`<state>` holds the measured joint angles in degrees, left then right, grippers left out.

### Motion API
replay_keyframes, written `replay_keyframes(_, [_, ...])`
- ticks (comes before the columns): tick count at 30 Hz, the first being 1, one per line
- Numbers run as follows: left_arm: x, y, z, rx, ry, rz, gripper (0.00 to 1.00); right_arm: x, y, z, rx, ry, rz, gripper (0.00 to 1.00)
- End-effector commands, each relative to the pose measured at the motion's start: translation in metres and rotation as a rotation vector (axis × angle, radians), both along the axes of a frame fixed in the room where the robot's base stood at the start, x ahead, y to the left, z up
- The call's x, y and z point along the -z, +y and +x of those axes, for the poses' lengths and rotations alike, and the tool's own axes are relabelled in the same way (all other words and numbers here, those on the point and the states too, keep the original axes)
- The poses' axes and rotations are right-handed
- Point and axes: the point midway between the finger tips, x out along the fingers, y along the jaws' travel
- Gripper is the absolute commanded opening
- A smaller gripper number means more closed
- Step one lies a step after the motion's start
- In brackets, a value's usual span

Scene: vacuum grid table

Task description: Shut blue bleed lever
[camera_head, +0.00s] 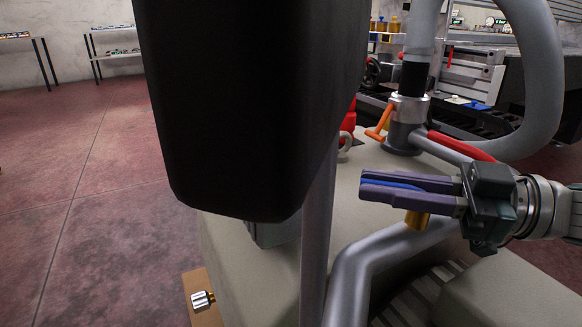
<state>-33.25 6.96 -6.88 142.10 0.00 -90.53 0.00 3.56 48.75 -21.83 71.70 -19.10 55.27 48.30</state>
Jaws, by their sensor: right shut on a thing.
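The blue bleed lever (392,184) shows as a thin blue strip between the purple fingers of my right gripper (370,185). The gripper comes in from the right, lies nearly level and is shut on the lever. Most of the lever is hidden by the fingers. A brass fitting (417,220) shows just below the fingers, above a grey pipe. My left gripper is not in view.
A large black body (250,100) blocks the upper middle of the view. A grey pipe (365,260) bends below my right gripper. Behind stand an orange lever (378,130), a red lever (460,146) and a thick grey hose (545,90). Open floor lies at left.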

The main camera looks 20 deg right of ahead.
Motion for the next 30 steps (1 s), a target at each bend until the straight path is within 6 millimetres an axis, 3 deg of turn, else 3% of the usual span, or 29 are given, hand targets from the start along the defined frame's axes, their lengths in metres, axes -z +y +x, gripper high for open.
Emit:
replay_keyframes(2, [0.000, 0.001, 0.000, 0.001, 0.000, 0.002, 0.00, 0.000, -0.001, 0.000, 0.003, 0.000, -0.003, 0.00])
replay_keyframes(3, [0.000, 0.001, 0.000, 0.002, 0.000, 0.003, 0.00, 0.000, -0.001, 0.000, 0.003, 0.000, -0.003, 0.22])
replay_keyframes(10, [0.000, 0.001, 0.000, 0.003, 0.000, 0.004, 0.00, 0.000, 0.000, 0.000, 0.001, 0.000, -0.002, 0.47])
replay_keyframes(20, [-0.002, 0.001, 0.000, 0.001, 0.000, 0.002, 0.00, 0.001, -0.005, -0.004, 0.002, 0.003, -0.002, 0.47])
replay_keyframes(30, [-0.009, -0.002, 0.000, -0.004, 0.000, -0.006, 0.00, 0.001, -0.055, -0.044, 0.003, 0.006, -0.004, 0.47])
